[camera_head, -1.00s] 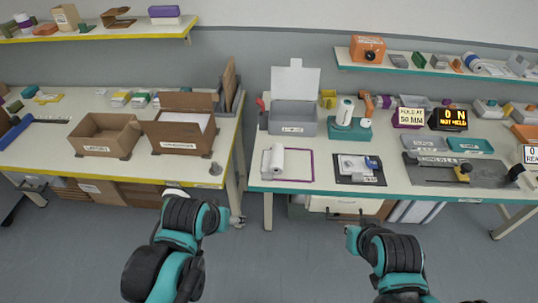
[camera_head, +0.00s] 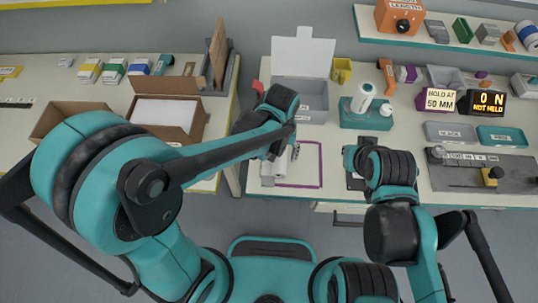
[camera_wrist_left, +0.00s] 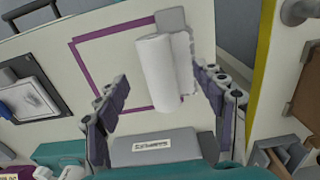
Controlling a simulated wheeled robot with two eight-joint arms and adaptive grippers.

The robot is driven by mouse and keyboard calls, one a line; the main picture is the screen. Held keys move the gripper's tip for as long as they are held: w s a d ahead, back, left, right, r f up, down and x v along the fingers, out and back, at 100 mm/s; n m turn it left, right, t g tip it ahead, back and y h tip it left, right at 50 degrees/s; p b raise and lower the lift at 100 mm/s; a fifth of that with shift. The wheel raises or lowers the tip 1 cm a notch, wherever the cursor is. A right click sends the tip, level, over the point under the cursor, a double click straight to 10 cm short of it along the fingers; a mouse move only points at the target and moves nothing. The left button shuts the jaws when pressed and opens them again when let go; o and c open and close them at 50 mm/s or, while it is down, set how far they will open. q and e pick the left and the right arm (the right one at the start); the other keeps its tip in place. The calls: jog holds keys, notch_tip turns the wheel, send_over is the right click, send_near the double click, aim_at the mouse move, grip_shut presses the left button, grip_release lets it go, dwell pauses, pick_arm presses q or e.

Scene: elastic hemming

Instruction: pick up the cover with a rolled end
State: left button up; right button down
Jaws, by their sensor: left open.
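The white cover with a rolled end (camera_wrist_left: 160,72) lies on the table by a purple outline, its roll showing as a white cylinder in the left wrist view. In the head view only part of the cover (camera_head: 281,167) shows, as my left arm hides the rest. My left gripper (camera_wrist_left: 160,92) is open, with one finger on each side of the roll and apart from it; it is also in the head view (camera_head: 286,148). My right gripper (camera_head: 352,160) is over the dark board to the right, and its fingers are not clear.
A grey box with a raised lid (camera_head: 312,98) stands behind the cover. A teal dispenser (camera_head: 366,117) is to its right. Cardboard boxes (camera_head: 170,112) stand on the left table across a gap. Inside the purple outline (camera_wrist_left: 108,72), the table beside the roll is clear.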

aim_at(279, 162)
pick_arm(q)
jog(key=f, duration=0.2)
jog(key=f+b, duration=0.1)
jog(key=f, duration=0.1)
jog(key=f+b, duration=0.1)
jog(key=f, duration=0.1)
jog(key=shift+d, duration=0.25)
jog(key=shift+f+b, duration=0.3)
jog(key=shift+f, duration=0.1)
jog(key=c, duration=1.5)
